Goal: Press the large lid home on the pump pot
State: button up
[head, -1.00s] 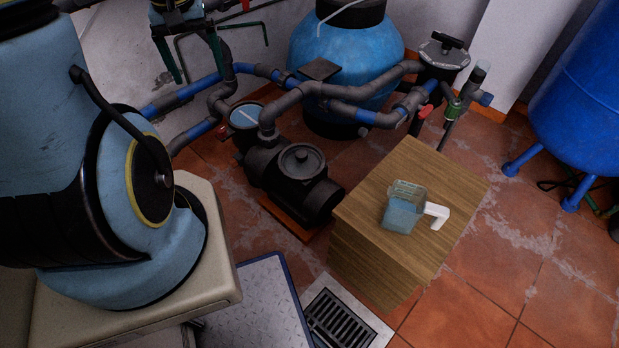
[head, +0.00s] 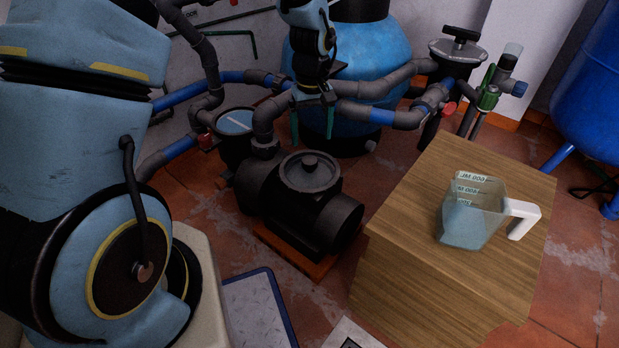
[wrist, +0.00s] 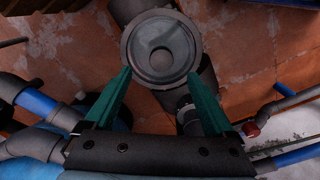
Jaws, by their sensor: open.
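The large lid (head: 310,172) is a round dark grey disc with a raised knob. It lies on top of the black pump pot (head: 322,222) in the head view; I cannot tell whether it sits fully down. The lid also shows in the wrist view (wrist: 160,22), beyond and between the green fingertips. My gripper (head: 312,122) points down, open and empty, above the pump and behind the lid in the head view. Its two fingers (wrist: 159,75) are spread in the wrist view and appear apart from the lid.
A wooden block (head: 430,255) right of the pump carries a clear jug (head: 473,222) with bluish liquid. Grey and blue pipes (head: 385,92) run behind the pump. A round pot with a pale blue top (head: 235,122) stands at its left. A blue tank (head: 405,50) is behind.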

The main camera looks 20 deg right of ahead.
aim_at(310, 159)
notch_tip(310, 159, down, 5)
jog(key=shift+r+b, duration=0.15)
jog(key=shift+b, duration=0.4)
jog(key=f, duration=0.1)
jog(key=f+b, duration=0.1)
jog(key=f, duration=0.1)
jog(key=f+b, duration=0.1)
jog(key=f, duration=0.1)
jog(key=shift+w+a+f, duration=0.1)
jog(key=shift+w, duration=0.3)
grip_shut()
